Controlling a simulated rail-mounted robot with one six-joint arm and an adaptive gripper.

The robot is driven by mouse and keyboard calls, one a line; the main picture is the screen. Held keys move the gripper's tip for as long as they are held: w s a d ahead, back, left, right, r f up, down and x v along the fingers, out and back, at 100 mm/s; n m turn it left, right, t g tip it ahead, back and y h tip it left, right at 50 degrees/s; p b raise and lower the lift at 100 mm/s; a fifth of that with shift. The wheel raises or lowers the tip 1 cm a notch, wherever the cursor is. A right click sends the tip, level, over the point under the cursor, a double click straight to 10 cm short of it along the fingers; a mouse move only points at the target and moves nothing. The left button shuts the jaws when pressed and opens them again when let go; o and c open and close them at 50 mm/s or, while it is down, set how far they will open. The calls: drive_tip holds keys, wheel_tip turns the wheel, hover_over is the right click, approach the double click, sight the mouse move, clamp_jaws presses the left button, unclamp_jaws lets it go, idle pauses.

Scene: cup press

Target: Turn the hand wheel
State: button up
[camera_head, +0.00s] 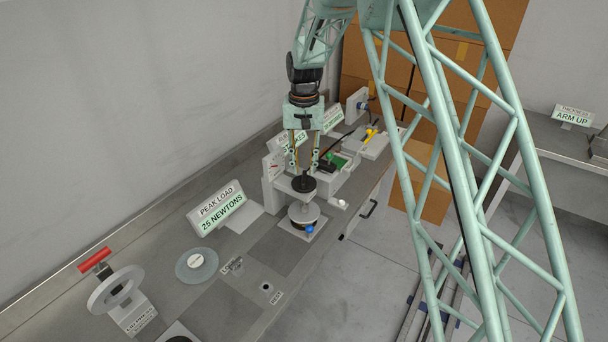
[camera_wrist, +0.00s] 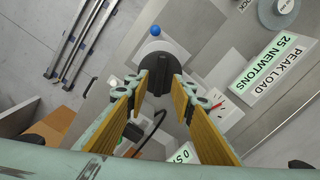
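My gripper (camera_head: 303,168) points down over the press, further back along the bench. Its fingers are apart, on either side of a black round top piece (camera_head: 303,184). The wrist view shows this dark piece (camera_wrist: 156,50) just beyond and between the fingertips (camera_wrist: 162,80). Whether the fingers touch it cannot be told.
A peak load sign (camera_head: 217,207) reading 25 newtons stands beside the press. A blue ball (camera_head: 309,229) sits at the press base. A round grey disc (camera_head: 197,265) lies between press and wheel. Other equipment (camera_head: 365,140) stands behind. The bench between is mostly low.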

sight(304, 176)
drive_tip(key=shift+f, duration=2)
drive_tip(key=shift+c, duration=0.5)
clamp_jaws()
